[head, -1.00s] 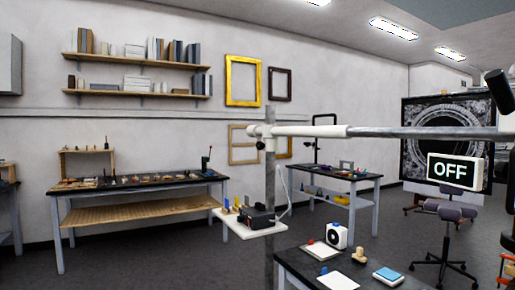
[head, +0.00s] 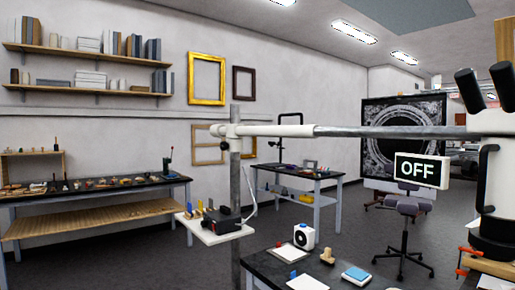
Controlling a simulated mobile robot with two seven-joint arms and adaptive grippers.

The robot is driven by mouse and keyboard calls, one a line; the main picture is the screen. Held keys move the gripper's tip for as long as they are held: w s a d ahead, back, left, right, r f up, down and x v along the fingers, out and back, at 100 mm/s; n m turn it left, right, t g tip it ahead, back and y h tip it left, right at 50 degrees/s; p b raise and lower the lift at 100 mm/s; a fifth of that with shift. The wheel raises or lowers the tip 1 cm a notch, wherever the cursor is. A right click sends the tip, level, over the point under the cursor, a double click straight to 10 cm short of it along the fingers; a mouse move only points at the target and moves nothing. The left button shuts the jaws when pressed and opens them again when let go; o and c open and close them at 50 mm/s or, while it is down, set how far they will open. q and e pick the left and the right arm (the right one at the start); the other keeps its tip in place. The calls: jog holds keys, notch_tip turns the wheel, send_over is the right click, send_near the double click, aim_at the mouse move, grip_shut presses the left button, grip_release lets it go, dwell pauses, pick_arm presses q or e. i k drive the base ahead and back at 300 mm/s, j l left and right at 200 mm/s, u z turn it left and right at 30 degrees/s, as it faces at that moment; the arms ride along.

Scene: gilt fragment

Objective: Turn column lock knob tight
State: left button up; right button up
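A grey upright column (head: 236,185) stands left of the middle in the head view. A white clamp (head: 232,131) near its top joins it to a long horizontal boom (head: 385,132). A small dark knob (head: 223,146) shows at the lower left of the clamp; it is too small to tell whether it is tight. I cannot tell for sure that it is the column lock knob. The boom runs right to a white microscope body (head: 492,180) with black eyepieces (head: 473,85). Neither of my grippers is in view.
A white shelf (head: 215,233) on the column holds a black box. A dark table (head: 265,268) in front carries a white device (head: 304,236) and a blue pad (head: 356,274). An OFF sign (head: 418,170) hangs below the boom. Open floor (head: 340,235) shows behind.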

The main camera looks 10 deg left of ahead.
aim_at(224, 146)
jog(key=i+j+z, duration=0.15)
jog(key=j, duration=0.15)
jog(key=i+j+z, duration=0.15)
jog(key=j, duration=0.15)
jog(key=i+j+z, duration=0.15)
jog(key=j, duration=0.15)
jog(key=i+j, duration=0.15)
jog(key=j, duration=0.25)
jog(key=i+j+z, duration=0.1)
jog(key=j, duration=0.25)
jog(key=i+j, duration=0.15)
jog(key=j, duration=0.25)
jog(key=i+j, duration=0.1)
jog(key=j, duration=0.3)
jog(key=i+j+z, duration=0.1)
jog(key=j, duration=0.3)
